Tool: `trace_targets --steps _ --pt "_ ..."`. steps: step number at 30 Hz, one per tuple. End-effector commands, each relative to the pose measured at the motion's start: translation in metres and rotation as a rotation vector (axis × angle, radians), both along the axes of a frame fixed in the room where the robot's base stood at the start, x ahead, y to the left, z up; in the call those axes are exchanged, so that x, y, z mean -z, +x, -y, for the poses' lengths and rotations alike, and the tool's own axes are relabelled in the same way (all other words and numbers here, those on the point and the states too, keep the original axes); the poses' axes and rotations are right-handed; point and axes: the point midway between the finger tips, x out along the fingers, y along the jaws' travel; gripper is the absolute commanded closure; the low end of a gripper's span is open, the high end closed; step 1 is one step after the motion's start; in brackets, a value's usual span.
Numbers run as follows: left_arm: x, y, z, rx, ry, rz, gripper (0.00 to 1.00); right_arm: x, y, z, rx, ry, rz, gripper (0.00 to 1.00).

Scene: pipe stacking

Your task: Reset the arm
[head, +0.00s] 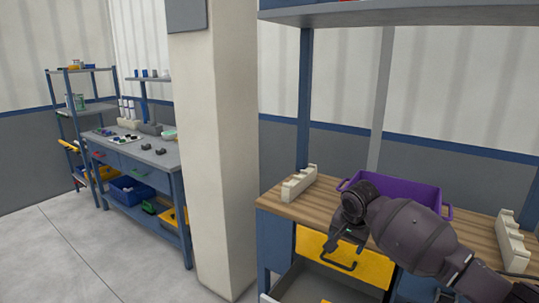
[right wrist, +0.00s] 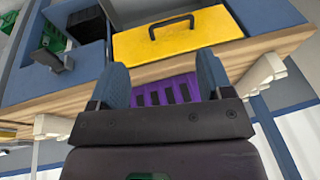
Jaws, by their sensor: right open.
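My right gripper (head: 345,238) hangs over the front of the wooden workbench (head: 272,203) in the head view, its arm coming in from the lower right. In the right wrist view its two fingers (right wrist: 164,85) are apart with nothing held between them. A purple crate (head: 412,189) stands on the bench behind my right arm, which hides part of it. The purple crate also shows beyond the fingers in the right wrist view (right wrist: 165,91). My left gripper is not in view.
White notched racks stand left (head: 300,183) and right (head: 511,243) of the crate. A yellow drawer front (head: 372,268) with a black handle is below the benchtop, above an open grey drawer (head: 325,287). A pillar (head: 222,150) stands left; clear floor (head: 100,250) lies beyond.

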Motion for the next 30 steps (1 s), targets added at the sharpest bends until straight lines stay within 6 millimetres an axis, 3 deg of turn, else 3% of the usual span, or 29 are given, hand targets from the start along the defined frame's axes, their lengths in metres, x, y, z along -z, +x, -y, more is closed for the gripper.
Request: trace_targets --steps 5,12,15,22,30 --pt "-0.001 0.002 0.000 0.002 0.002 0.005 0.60 -0.009 0.016 -0.008 -0.208 -0.039 0.117 0.27" --pt "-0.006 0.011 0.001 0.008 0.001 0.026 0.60 -0.059 0.040 -0.041 -0.505 -0.126 0.428 0.27" --pt "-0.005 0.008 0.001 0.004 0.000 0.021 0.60 -0.073 0.041 -0.058 -0.615 -0.161 0.556 0.27" --pt "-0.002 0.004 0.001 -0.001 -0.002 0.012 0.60 -0.071 0.019 -0.083 -0.803 -0.240 0.803 0.27" --pt "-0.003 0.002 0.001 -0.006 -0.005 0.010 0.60 -0.039 -0.033 -0.086 -0.899 -0.328 1.016 0.27"
